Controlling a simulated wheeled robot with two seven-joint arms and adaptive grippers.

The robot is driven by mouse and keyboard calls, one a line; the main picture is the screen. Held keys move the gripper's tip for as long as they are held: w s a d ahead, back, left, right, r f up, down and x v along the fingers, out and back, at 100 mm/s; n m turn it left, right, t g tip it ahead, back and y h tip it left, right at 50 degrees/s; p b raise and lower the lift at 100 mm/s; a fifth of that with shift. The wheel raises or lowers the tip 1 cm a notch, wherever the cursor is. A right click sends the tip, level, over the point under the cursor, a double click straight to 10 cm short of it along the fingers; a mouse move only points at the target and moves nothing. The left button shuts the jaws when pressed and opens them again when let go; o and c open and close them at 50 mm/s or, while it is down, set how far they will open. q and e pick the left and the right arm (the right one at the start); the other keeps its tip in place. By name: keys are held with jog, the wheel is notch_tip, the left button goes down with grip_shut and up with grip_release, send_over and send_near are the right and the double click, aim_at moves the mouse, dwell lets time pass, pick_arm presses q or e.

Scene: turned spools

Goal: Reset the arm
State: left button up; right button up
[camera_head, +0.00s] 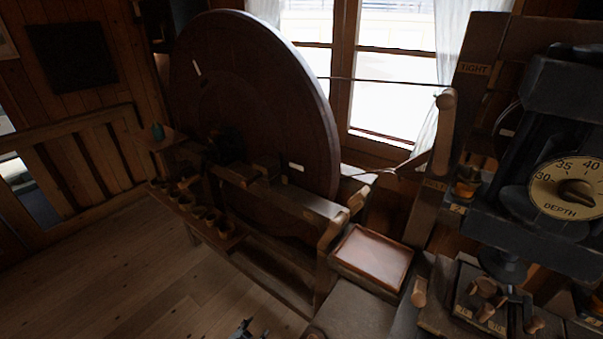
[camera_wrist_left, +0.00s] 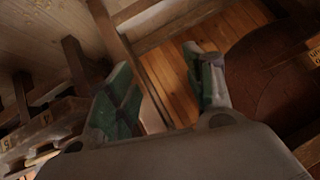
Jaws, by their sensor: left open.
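In the left wrist view my left gripper (camera_wrist_left: 160,100) shows its two green-padded fingers spread wide apart. Nothing is between them; behind them are floorboards and wooden framing. In the head view only a small dark gripper part (camera_head: 244,328) shows at the bottom edge, over the floor, and I cannot tell which arm it belongs to. My right gripper cannot be made out in either view.
A large dark wheel (camera_head: 265,110) stands before the window. A shelf of several small cups (camera_head: 205,214) fronts it. A shallow tray (camera_head: 372,256) sits right of centre. A machine with a depth dial (camera_head: 570,188) stands at right. Floor at lower left (camera_head: 120,280) is clear.

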pick_arm(q)
jog(key=s+a+f+n+g+y, duration=0.2)
jog(key=s+a+f, duration=0.4)
jog(key=s+f, duration=0.4)
jog(key=s+a+f+n+g+y, duration=0.1)
jog(key=s+a+f+g, duration=0.2)
jog(key=s+a+f, duration=0.5)
jog(key=s+d+f+n+g, duration=0.1)
jog(key=s+f, duration=0.1)
jog(key=s, duration=0.6)
jog(key=s+d+f+g, duration=0.1)
jog(key=s+d+f, duration=0.1)
jog(key=s, duration=0.5)
jog(key=s+d+f+n+g, duration=0.1)
jog(key=s+f, duration=0.3)
jog(key=s, duration=0.4)
jog(key=shift+s+d+n, duration=0.3)
jog(key=shift+s+d, duration=0.05)
